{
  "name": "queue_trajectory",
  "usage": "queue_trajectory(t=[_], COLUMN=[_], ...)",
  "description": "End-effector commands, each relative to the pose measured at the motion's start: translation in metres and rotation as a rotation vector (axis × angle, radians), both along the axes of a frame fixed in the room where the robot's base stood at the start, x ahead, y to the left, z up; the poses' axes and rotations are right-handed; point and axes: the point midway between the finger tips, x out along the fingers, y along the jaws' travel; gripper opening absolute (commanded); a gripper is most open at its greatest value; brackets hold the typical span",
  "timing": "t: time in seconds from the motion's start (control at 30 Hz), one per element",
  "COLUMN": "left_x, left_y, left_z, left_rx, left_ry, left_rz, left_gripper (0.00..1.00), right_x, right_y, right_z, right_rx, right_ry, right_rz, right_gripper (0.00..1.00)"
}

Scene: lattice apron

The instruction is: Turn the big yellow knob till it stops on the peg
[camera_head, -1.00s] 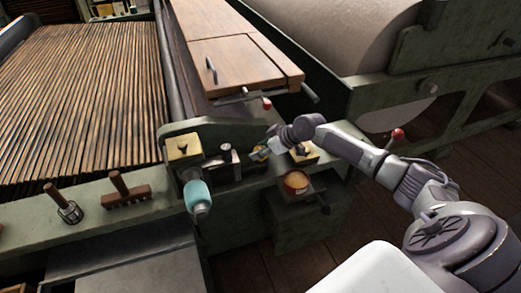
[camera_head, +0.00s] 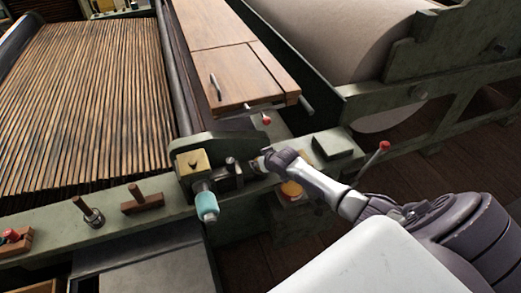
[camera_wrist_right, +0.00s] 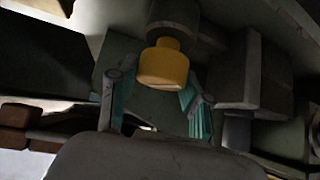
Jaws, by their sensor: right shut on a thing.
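The yellow knob (camera_wrist_right: 164,64) shows in the wrist view as a short, rounded yellow piece on a dark round shaft. My right gripper (camera_wrist_right: 156,92) has its teal-padded fingers on either side of the knob's near end, shut on it; the exact contact is dim. In the head view my right gripper (camera_head: 258,165) is at the machine's front corner. The knob is mostly hidden by the gripper there. The peg cannot be made out clearly. My left gripper is not in view.
A red-tipped lever (camera_head: 383,146) stands to the right.

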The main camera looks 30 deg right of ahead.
Motion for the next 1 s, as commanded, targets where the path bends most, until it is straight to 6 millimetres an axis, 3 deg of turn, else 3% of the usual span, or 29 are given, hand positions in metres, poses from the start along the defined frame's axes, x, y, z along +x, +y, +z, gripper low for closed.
queue_trajectory(t=[0.03, 0.1, 0.37, 1.0], left_x=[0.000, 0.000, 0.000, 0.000], left_y=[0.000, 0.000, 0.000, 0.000], left_z=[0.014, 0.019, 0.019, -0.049], left_rx=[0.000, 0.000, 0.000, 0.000], left_ry=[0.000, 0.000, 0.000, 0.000], left_rz=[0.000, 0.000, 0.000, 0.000], left_gripper=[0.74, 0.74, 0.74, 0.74], right_x=[-0.001, 0.000, 0.001, 0.001], right_y=[0.004, 0.005, 0.004, 0.002], right_z=[0.005, 0.003, -0.003, -0.006], right_rx=[0.010, 0.009, 0.009, 0.002], right_ry=[0.003, 0.003, 0.002, 0.001], right_rz=[-0.048, -0.114, -0.361, -0.906], right_gripper=[0.14, 0.14, 0.14, 0.14])
